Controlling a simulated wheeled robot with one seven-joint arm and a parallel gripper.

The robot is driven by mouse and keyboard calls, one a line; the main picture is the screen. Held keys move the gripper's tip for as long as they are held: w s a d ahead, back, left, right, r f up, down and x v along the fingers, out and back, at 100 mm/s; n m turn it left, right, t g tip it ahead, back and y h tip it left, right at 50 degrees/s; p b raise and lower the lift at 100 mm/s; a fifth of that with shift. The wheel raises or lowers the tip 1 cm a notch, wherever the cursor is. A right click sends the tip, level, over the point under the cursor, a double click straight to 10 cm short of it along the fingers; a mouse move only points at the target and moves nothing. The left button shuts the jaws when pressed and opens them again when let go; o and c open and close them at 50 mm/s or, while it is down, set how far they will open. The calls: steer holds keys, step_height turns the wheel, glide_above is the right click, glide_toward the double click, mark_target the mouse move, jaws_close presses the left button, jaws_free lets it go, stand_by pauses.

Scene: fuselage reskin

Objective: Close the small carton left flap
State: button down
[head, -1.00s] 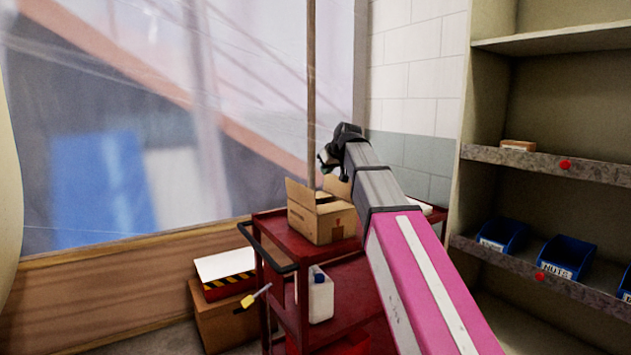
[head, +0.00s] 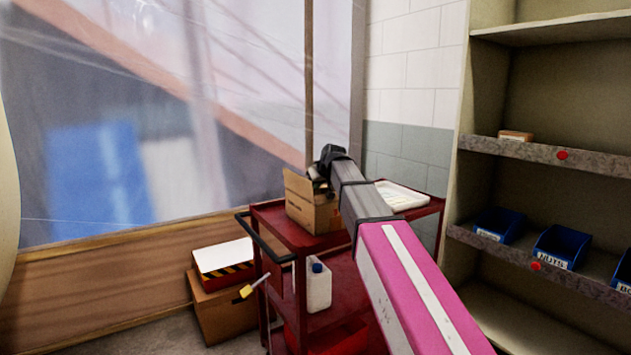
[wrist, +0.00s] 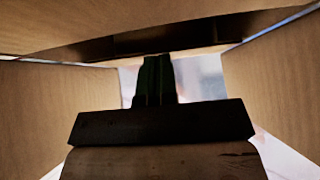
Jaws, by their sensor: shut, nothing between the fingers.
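The small cardboard carton (head: 315,213) stands open on the top of a red cart. Its left flap (head: 298,190) stands raised at the carton's left side. My gripper (head: 319,181) is low at the carton's opening, just right of the raised flap; whether it touches the flap cannot be told. In the wrist view, my shut, dark fingers (wrist: 155,70) sit between cardboard panels at left (wrist: 60,110), right (wrist: 275,85) and top (wrist: 150,20). My arm hides the carton's right rear part and its far flap.
A white jug (head: 318,287) is on a lower level. A larger box (head: 220,312) stands on the floor at left. Shelving (head: 490,150) with blue bins is at right.

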steer(key=shift+s+d+f, duration=0.1)
steer(key=shift+s+f, duration=0.1)
steer(key=shift+f, duration=0.6)
